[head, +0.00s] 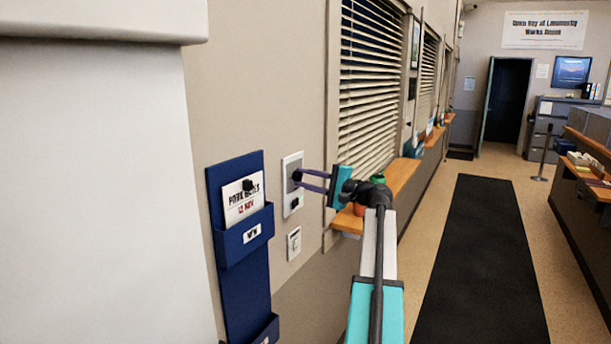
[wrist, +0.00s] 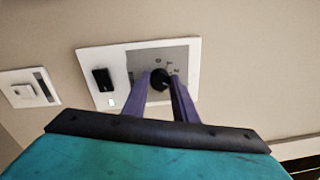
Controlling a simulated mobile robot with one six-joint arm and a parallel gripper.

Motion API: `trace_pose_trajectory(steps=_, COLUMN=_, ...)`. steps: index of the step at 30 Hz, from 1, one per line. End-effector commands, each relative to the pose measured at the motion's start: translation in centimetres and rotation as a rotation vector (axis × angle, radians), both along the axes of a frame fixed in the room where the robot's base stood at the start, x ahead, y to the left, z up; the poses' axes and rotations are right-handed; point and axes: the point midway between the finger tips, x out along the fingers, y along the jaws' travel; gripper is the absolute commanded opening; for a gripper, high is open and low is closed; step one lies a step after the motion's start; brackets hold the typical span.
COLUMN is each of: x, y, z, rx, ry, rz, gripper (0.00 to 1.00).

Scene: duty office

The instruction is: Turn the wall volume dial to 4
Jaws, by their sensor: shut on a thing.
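The wall volume dial is a small round black knob (wrist: 161,79) on a grey plate within a white wall panel (wrist: 120,58). In the head view the panel (head: 292,203) is on the beige wall, left of the window. My gripper (wrist: 160,82) is shut on the knob, with one purple finger on each side of it. In the head view my gripper (head: 300,180) reaches left to the panel's upper part. Small marks show around the knob, too blurred to read. The pointer on the knob cannot be made out.
A black rocker or knob (wrist: 103,79) sits beside the dial on the same panel. A separate white switch plate (wrist: 30,90) is close by. A blue wall pocket (head: 240,225) holding papers hangs left of the panel. A wooden sill (head: 400,178) runs under the blinds.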

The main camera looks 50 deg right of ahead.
Motion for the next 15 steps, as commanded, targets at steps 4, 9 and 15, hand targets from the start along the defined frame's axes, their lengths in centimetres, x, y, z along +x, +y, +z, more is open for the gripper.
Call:
trace_pose_trajectory(steps=4, x=0.07, y=0.09, z=0.52, rx=0.135, ry=0.030, rz=0.000, gripper=0.03)
trace_pose_trajectory(steps=9, x=0.05, y=0.10, z=0.57, rx=0.274, ry=0.064, rz=0.000, gripper=0.03)
trace_pose_trajectory(steps=15, x=0.06, y=0.08, z=0.45, rx=0.396, ry=0.095, rz=0.000, gripper=0.03)
